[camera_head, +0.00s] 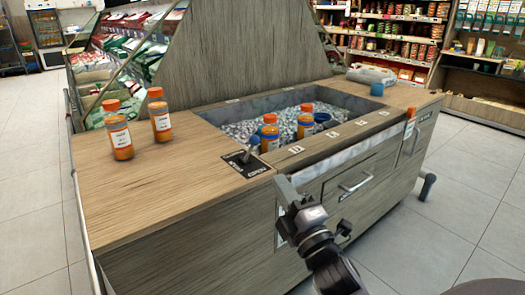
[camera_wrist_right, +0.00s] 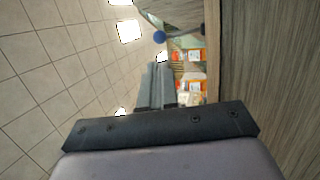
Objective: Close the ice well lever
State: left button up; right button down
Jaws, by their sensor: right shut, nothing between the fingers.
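The ice well lever (camera_head: 247,152) has a blue knob and a short dark stem. It rises from a black labelled plate (camera_head: 240,165) on the wooden counter, at the near left corner of the ice well (camera_head: 235,131), and leans a little to the right. A blue ball, apparently its knob, shows beyond my fingertips in the right wrist view (camera_wrist_right: 160,37). My right gripper (camera_head: 284,184) is shut and empty, in front of the counter's front edge, just right of and nearer than the lever, apart from it. My left gripper is not in view.
Two orange bottles (camera_head: 118,130) stand on the counter at left. Two more (camera_head: 270,133) stand in the ice, beside a blue cup (camera_head: 321,120). A blue thing (camera_head: 377,89) sits at the far right corner. Drawers with handles (camera_head: 355,185) line the front.

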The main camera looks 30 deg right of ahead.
aim_at(257, 144)
jog(key=x, duration=0.8)
jog(key=shift+s+r, duration=0.1)
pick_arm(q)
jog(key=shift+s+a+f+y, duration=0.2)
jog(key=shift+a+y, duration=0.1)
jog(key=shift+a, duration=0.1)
pick_arm(e)
jog(key=shift+x, duration=1.05)
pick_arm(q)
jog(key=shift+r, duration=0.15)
